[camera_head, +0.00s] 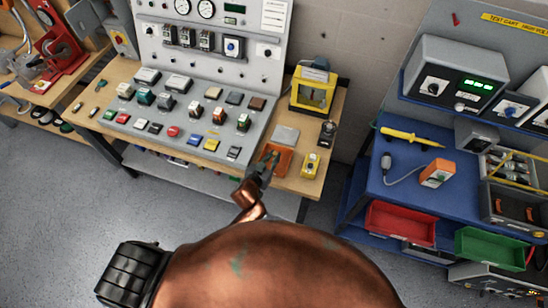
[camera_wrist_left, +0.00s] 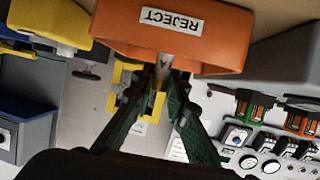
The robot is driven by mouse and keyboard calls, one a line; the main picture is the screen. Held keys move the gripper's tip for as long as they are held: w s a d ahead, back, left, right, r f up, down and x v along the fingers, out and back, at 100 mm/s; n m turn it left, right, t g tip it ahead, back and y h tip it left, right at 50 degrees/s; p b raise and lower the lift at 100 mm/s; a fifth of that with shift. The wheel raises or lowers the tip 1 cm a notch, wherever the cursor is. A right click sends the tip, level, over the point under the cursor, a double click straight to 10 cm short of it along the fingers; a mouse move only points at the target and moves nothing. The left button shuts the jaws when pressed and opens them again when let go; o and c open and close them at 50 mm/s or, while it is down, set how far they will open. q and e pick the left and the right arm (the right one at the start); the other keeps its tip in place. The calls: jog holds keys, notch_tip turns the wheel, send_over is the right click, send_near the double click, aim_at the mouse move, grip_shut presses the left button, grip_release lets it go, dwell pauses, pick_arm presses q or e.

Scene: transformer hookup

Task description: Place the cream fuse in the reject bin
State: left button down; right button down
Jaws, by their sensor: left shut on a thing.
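The orange reject bin (camera_head: 283,169) sits on the wooden bench, right of the grey control panel. In the left wrist view the bin (camera_wrist_left: 115,32) fills the top, with its REJECT label upside down. My left gripper (camera_head: 266,163) is at the bin's left side in the head view. In the wrist view its dark green fingers (camera_wrist_left: 164,82) are shut on a small pale cylinder, the cream fuse (camera_wrist_left: 164,64). The fuse shows against the bin's labelled wall; whether it touches the wall I cannot tell. The gripper hides the fuse in the head view.
A grey pad (camera_head: 285,135) lies behind the bin, and a yellow device (camera_head: 311,165) stands right of it. A yellow-framed box (camera_head: 314,89) stands farther back. The control panel (camera_head: 190,115) carries several blocks. A blue cart (camera_head: 405,190) with red and green bins stands at right.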

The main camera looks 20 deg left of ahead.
pick_arm(q)
jog(key=shift+f, duration=0.2)
jog(key=shift+f, duration=0.15)
jog(key=c, duration=1.9)
grip_release()
